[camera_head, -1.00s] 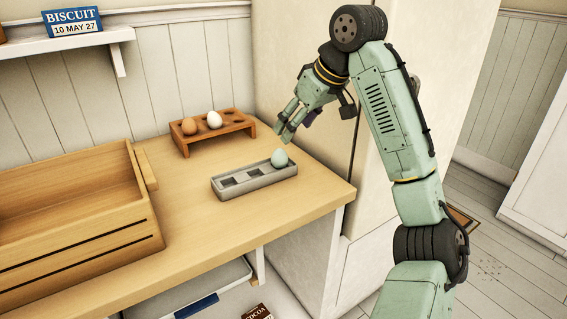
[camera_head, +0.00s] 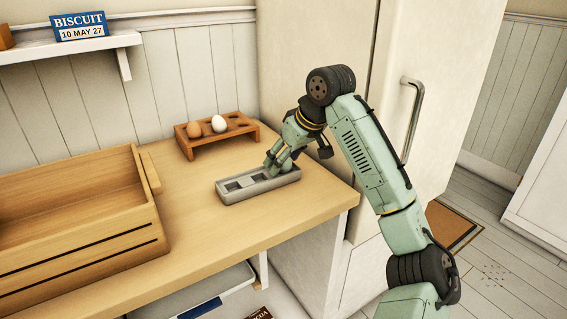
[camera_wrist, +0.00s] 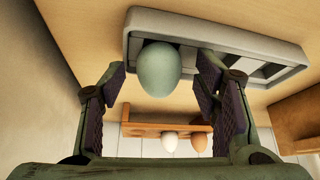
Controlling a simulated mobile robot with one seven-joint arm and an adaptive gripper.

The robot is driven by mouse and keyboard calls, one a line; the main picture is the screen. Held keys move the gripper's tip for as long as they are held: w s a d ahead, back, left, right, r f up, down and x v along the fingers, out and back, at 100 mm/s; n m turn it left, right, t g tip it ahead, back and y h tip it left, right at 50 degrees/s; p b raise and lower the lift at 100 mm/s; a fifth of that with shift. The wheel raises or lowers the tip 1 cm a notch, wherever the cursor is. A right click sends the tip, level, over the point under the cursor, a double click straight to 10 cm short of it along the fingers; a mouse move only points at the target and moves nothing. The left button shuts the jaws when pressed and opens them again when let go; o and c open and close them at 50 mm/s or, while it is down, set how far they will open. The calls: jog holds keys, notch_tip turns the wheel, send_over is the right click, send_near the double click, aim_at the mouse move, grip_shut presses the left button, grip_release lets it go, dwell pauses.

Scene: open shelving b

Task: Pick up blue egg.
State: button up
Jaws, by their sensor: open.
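The blue egg (camera_wrist: 159,69) sits in an end hollow of the grey tray (camera_wrist: 284,47), seen in the wrist view. My gripper (camera_wrist: 162,81) is open, with one dark-padded finger on each side of the egg. A gap shows between the egg and each finger pad. In the head view my gripper (camera_head: 272,168) is down at the right end of the grey tray (camera_head: 233,195) and hides the egg there. The tray's other hollows look empty.
A wooden egg rack (camera_head: 240,133) behind the tray holds a brown egg (camera_head: 194,129) and a white egg (camera_head: 219,124). A large wooden crate (camera_head: 75,222) stands at the left. The fridge (camera_head: 310,50) is close on the right. The counter's front (camera_head: 230,232) is clear.

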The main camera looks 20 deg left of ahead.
jog(key=c, duration=0.7)
jog(key=shift+r, duration=0.1)
jog(key=shift+c, duration=0.2)
